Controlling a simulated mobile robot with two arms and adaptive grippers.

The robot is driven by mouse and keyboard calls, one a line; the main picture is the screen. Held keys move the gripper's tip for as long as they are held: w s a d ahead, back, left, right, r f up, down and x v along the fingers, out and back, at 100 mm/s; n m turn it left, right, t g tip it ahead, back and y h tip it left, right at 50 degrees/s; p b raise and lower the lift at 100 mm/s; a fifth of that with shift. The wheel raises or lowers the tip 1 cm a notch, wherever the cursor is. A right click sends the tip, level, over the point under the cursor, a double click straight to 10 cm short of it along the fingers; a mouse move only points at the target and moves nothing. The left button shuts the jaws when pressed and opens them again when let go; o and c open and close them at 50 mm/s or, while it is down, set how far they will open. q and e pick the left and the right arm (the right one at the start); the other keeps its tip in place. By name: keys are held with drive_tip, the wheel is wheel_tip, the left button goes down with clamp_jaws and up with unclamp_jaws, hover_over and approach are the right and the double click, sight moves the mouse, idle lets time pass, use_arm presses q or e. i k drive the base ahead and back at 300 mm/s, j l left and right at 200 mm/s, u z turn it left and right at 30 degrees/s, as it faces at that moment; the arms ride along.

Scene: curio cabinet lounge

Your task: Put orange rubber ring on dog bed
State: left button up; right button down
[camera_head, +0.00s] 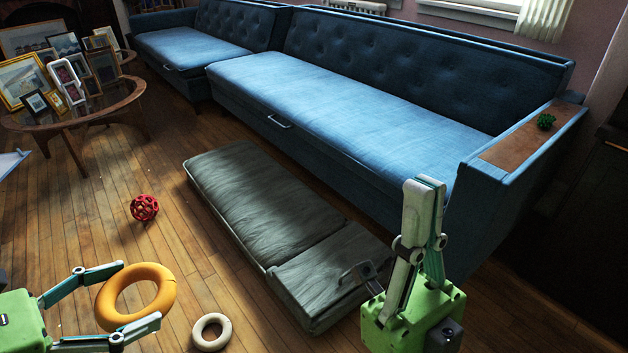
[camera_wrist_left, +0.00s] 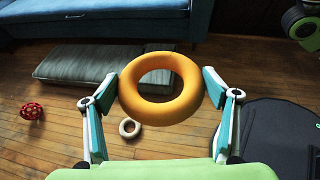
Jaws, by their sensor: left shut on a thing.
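The orange rubber ring (camera_head: 152,271) is held off the floor at the lower left of the head view; it also shows in the left wrist view (camera_wrist_left: 160,113). My left gripper (camera_head: 139,293) is shut on it, with one finger at each outer side of the ring. The long, flat grey-green cushion, likely the dog bed (camera_head: 262,205), lies on the floor in front of the blue sofa, right of the ring. Its bare top also shows in the left wrist view (camera_wrist_left: 75,65). My right gripper (camera_head: 424,187) points up beside the cushion's near right end, its fingers seen overlapping, with nothing visible in it.
A red lattice ball (camera_head: 145,207) and a cream ring (camera_head: 211,332) lie on the wooden floor between my left gripper and the cushion. A blue sofa (camera_head: 345,105) stands behind the cushion. A round table (camera_head: 110,100) with several picture frames stands at the upper left.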

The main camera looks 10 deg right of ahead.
sight(258, 195)
drive_tip(key=i+j+z, duration=0.15)
drive_tip(key=z, duration=0.3)
drive_tip(key=j+z, duration=0.45)
drive_tip(key=i+j+z, duration=0.1)
drive_tip(key=j+z, duration=0.2)
drive_tip(key=z, duration=0.15)
drive_tip(key=j+z, duration=0.45)
drive_tip(key=k+j, duration=0.1)
drive_tip(key=j, duration=0.3)
drive_tip(key=j+z, duration=0.15)
drive_tip(key=j, duration=0.25)
drive_tip(key=k+j, duration=0.15)
drive_tip(key=j, duration=0.2)
drive_tip(key=k+j+z, duration=0.1)
drive_tip(key=j, duration=0.3)
drive_tip(key=k+j+z, duration=0.1)
drive_tip(key=j, duration=0.25)
drive_tip(key=k+j, duration=0.15)
drive_tip(key=j, duration=0.2)
drive_tip(key=k+j+z, duration=0.1)
drive_tip(key=j, duration=0.3)
